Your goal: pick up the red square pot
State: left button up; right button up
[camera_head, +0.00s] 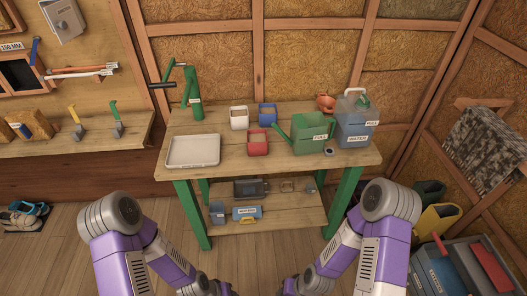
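The red square pot (258,148) stands upright near the front edge of the wooden workbench (225,150), left of the green watering can. Something brownish shows inside it. My two purple and grey arms come in from the bottom of the head view, left and right. Both run down to the bottom edge, well below and apart from the pot. Neither gripper's fingers can be seen.
A white pot (239,124) and a blue pot (267,121) stand just behind the red one. A green watering can (312,138) is close on its right, with a water container (357,128) beyond. A white tray (193,157) lies left. Floor before the bench is clear.

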aim_at(257, 140)
jog(key=z, duration=1.75)
jog(key=i, duration=1.05)
jog(key=u, duration=1.65)
